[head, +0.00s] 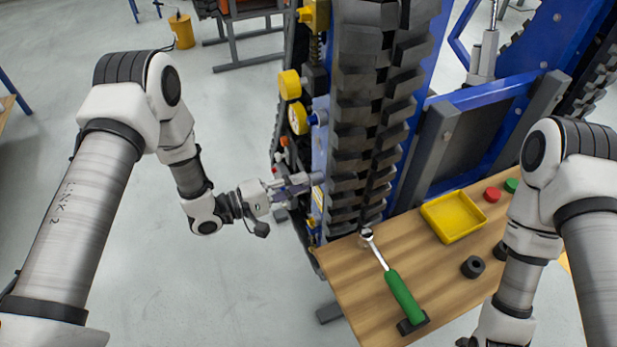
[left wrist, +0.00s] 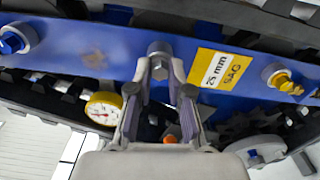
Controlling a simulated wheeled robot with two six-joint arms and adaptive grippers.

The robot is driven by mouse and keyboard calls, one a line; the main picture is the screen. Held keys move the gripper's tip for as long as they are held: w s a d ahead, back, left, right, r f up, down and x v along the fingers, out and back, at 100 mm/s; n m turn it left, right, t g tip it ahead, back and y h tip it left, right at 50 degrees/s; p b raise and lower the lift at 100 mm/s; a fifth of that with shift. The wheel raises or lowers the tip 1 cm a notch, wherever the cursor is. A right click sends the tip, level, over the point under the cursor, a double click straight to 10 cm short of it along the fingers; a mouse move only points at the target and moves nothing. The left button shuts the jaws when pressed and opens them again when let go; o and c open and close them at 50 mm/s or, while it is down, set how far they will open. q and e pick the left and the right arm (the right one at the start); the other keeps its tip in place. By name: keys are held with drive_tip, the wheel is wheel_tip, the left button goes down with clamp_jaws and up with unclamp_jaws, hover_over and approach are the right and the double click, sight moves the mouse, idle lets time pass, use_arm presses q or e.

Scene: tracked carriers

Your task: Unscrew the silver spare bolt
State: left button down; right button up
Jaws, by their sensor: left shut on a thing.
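The silver spare bolt (left wrist: 159,49) shows in the left wrist view as a grey hex head on the blue side plate (left wrist: 110,50) of the tracked carrier. My left gripper (left wrist: 160,72) is shut on it, with one finger on each side of the bolt. In the head view my left gripper (head: 296,186) reaches from the left to the carrier's side, and the bolt cannot be made out there. My right arm comes in at the right edge above the bench, and its fingers are out of the picture.
A yellow label reading 25 mm SAG (left wrist: 221,72) is right of the bolt. A gauge (left wrist: 103,108) is below left. The wooden bench (head: 350,264) holds a green-handled wrench (head: 402,295), a yellow tray (head: 427,212) and a black ring (head: 472,267). The black track (head: 362,120) stands beside the gripper.

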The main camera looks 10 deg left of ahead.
use_arm(q)
drive_tip(key=n, duration=0.6)
drive_tip(key=shift+p, duration=0.3)
drive_tip(key=n+p, duration=0.1)
drive_tip(key=n, duration=0.8)
drive_tip(key=shift+n, duration=0.4)
drive_tip(key=c, duration=1.2)
unclamp_jaws()
drive_tip(key=shift+c, duration=0.2)
